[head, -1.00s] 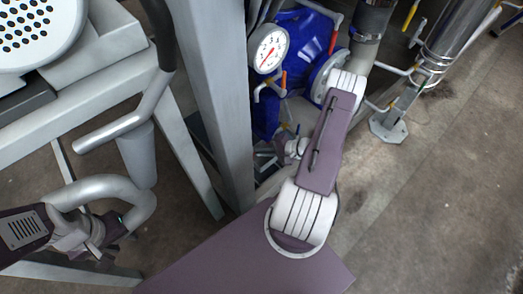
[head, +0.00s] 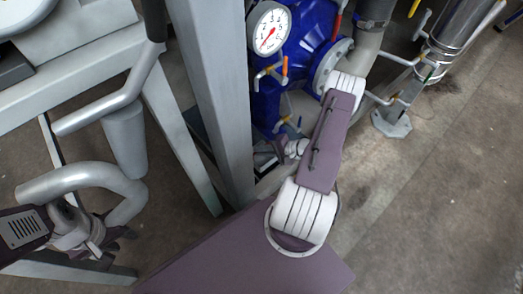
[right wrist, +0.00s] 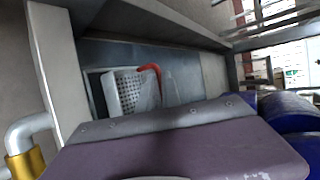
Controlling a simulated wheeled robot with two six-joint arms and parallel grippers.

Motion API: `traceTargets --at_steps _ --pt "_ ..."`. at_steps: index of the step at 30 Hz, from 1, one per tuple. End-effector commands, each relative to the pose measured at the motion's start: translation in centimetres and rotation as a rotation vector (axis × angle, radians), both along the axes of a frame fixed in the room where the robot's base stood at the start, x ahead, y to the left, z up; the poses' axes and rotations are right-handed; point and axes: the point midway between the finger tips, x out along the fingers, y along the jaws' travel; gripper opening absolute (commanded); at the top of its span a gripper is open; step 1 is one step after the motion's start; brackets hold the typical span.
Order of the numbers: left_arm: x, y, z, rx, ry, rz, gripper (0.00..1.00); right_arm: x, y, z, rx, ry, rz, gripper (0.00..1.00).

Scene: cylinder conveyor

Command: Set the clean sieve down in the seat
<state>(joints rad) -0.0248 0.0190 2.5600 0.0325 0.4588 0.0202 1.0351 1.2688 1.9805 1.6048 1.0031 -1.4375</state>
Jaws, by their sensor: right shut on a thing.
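The right wrist view shows a pale perforated sieve body (right wrist: 128,92) with a red curved handle (right wrist: 152,70) beyond my purple hand. I cannot tell whether this is the held sieve or another one. No seat is clearly visible. My left gripper (head: 112,246) is at the lower left in the head view, close to a bent silver pipe; its jaw opening is unclear.
A grey post (head: 215,95) stands left of my right arm. A blue housing (head: 308,45) with a white dial gauge (head: 269,28) is just beyond it. A grey frame (head: 75,75) fills the left. Open floor (head: 440,200) lies to the right.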

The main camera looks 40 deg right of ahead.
Motion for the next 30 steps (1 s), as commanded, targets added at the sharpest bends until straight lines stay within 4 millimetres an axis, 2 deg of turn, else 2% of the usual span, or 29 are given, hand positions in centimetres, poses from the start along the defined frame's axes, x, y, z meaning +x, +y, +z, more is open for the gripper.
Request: traceTargets --at_steps 3,17,30 --pt "0.0 0.0 -0.7 0.000 0.000 0.000 0.36 0.0 0.0 -0.8 0.000 -0.001 0.000 0.00" --pt "0.0 0.0 -0.7 0.000 0.000 0.000 0.36 0.0 0.0 -0.8 0.000 0.000 0.000 0.00" --pt "0.0 0.0 -2.5 0.000 0.000 0.000 0.36 0.0 0.0 -3.2 0.000 0.000 0.000 0.00"
